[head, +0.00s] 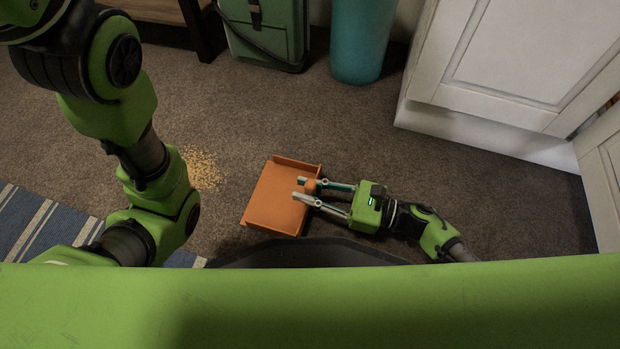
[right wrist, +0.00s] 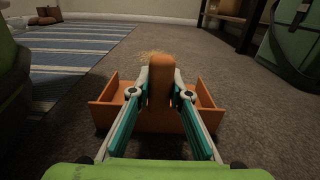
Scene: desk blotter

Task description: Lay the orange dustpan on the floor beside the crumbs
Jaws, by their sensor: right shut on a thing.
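The orange dustpan (head: 277,200) is at or just above the carpet in the head view, right of the crumbs (head: 203,168); I cannot tell if it touches the floor. My right gripper (head: 309,190) is shut on its handle. In the right wrist view the handle (right wrist: 160,85) stands between the two fingers, and the pan's side walls (right wrist: 104,103) show on both sides. A few crumbs (right wrist: 152,56) show beyond the handle. My left arm crosses the left of the head view and covers part of the floor by the crumbs. My left gripper is not visible.
A striped blue rug (head: 30,222) lies at the lower left. A green bag (head: 264,30) and a teal cylinder (head: 360,38) stand at the back. A white cabinet (head: 500,55) is at the right. Carpet between the dustpan and the cabinet is clear.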

